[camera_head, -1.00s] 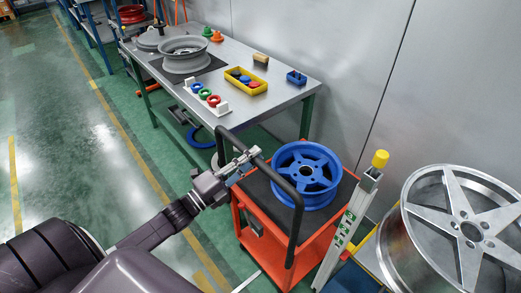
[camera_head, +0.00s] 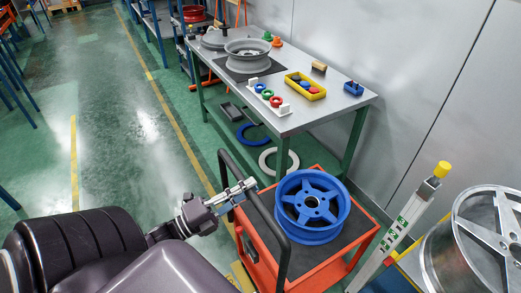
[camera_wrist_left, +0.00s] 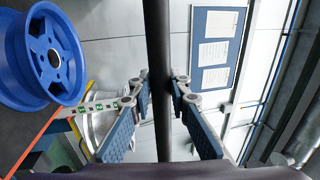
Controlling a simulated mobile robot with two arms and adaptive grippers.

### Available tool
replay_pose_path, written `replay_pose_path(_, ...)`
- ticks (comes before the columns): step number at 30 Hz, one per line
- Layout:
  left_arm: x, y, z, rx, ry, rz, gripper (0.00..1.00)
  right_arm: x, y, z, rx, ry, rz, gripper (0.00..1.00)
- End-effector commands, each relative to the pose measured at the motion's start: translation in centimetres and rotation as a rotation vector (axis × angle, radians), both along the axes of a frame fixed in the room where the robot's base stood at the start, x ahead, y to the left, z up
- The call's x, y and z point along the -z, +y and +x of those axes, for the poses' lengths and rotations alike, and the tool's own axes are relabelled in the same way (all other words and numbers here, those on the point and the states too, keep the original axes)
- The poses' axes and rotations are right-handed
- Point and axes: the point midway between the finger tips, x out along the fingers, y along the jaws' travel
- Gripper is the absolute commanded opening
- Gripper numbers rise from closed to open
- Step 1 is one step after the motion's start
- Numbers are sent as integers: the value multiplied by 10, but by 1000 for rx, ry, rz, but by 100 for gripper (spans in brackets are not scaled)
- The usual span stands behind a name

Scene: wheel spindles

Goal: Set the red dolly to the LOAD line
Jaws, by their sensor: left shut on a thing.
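The red dolly (camera_head: 323,272) stands at the lower middle of the head view, with a dark top and a black hoop handle (camera_head: 262,215) on its left side. A blue wheel (camera_head: 312,207) lies on its top. My left gripper (camera_head: 243,188) is shut on the handle bar. In the left wrist view the dark bar (camera_wrist_left: 157,40) runs between the fingers of the gripper (camera_wrist_left: 160,88), and the blue wheel (camera_wrist_left: 45,58) shows at upper left. My right gripper is out of view. I cannot make out a line marked LOAD.
A workbench (camera_head: 330,108) with a grey rim, rings and a yellow tray stands behind the dolly. A yellow-topped post (camera_head: 410,222) and a large silver wheel (camera_head: 475,245) stand to the right. Open green floor (camera_head: 120,120) with yellow lines lies to the left.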

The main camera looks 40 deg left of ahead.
Motion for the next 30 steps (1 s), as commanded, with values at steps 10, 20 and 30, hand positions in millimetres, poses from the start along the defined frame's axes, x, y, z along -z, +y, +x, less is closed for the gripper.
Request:
replay_pose_path(10, 2, 7, -22, 0, 4, 0, 0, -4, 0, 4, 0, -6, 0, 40)
replay_pose_path(20, 2, 7, -22, 1, 4, 2, 0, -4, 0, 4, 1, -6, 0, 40)
replay_pose_path(30, 1, 7, -21, 0, 1, 0, 34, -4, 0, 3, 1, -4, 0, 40)
